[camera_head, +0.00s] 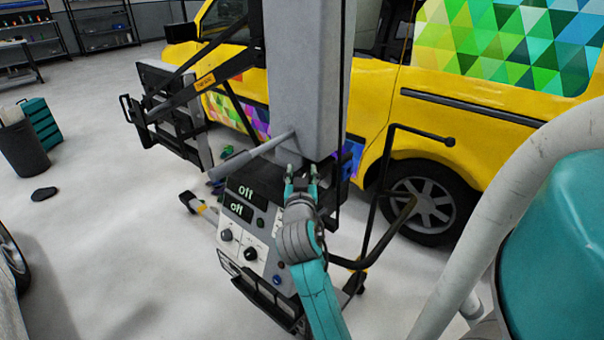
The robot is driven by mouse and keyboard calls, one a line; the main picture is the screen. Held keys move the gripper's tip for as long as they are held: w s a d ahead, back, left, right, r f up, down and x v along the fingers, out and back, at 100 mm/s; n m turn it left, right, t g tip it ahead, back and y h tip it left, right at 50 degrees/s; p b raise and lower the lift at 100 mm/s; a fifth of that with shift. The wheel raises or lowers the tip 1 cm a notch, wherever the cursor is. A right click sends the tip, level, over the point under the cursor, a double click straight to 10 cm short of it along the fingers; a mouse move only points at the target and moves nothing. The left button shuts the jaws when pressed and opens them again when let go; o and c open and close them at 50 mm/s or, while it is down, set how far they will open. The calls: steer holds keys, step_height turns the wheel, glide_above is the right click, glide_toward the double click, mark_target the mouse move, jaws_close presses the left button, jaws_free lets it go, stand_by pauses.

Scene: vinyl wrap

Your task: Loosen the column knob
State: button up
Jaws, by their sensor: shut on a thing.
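The grey column (306,80) rises upright in the middle of the view, above a machine with a control panel (243,218). My gripper (301,172) is at the lower front of the column, its two fingers pointing up and away from me. The fingers are shut on the column knob, with one finger on each side. The knob is small here and mostly hidden by the fingers and the gripper body.
A grey lever (252,156) sticks out left of the column, close to my gripper. A black frame (170,115) stands left, and a black bent bar (384,180) right. Behind is a yellow van (385,95). The floor at left is mostly clear, with a dark bin (27,150).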

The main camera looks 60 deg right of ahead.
steer(key=o, duration=0.9)
steer(key=shift+a, duration=0.15)
steer(key=shift+v, duration=3.65)
steer(key=shift+o, duration=0.3)
